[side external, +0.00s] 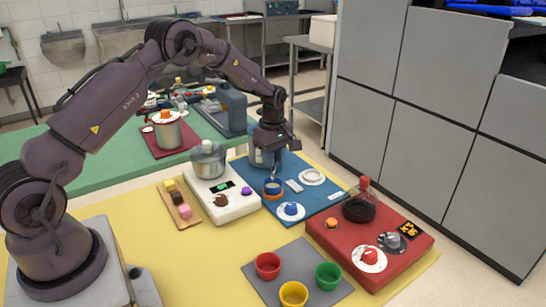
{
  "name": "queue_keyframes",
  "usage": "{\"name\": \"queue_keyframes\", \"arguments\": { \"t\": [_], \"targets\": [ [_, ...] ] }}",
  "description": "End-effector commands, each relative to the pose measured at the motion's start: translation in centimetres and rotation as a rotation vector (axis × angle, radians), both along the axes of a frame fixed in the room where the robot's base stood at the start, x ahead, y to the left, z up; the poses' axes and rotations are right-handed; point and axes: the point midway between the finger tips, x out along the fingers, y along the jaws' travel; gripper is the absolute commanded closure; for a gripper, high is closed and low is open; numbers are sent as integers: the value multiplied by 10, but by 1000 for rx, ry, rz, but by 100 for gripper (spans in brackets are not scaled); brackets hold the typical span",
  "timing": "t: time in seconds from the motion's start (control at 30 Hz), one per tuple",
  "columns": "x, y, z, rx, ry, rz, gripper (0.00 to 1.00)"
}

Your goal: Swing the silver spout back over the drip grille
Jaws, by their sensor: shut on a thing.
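A small grey rectangular plate (293,186), possibly the drip grille, lies to the right of that piece. I cannot tell exactly which way the spout points.
A white scale-like unit with a silver pot (208,160) stands close on the left. A white ring (311,177) and a blue knob on a white disc (291,210) are on the blue board. A red unit (400,262) stands at the right, and coloured cups (293,293) in front.

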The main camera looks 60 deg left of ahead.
Motion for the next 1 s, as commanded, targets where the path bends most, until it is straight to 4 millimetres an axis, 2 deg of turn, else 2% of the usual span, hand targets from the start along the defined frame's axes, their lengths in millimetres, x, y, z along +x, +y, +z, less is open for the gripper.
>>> {"name": "queue_keyframes", "arguments": {
  "t": [0.27,0.7,1.0],
  "targets": [
    [10,-7,1,2,0,102,100],
    [41,-19,1,1,-2,435,100],
    [57,-22,1,-1,-2,596,100]
  ]
}}
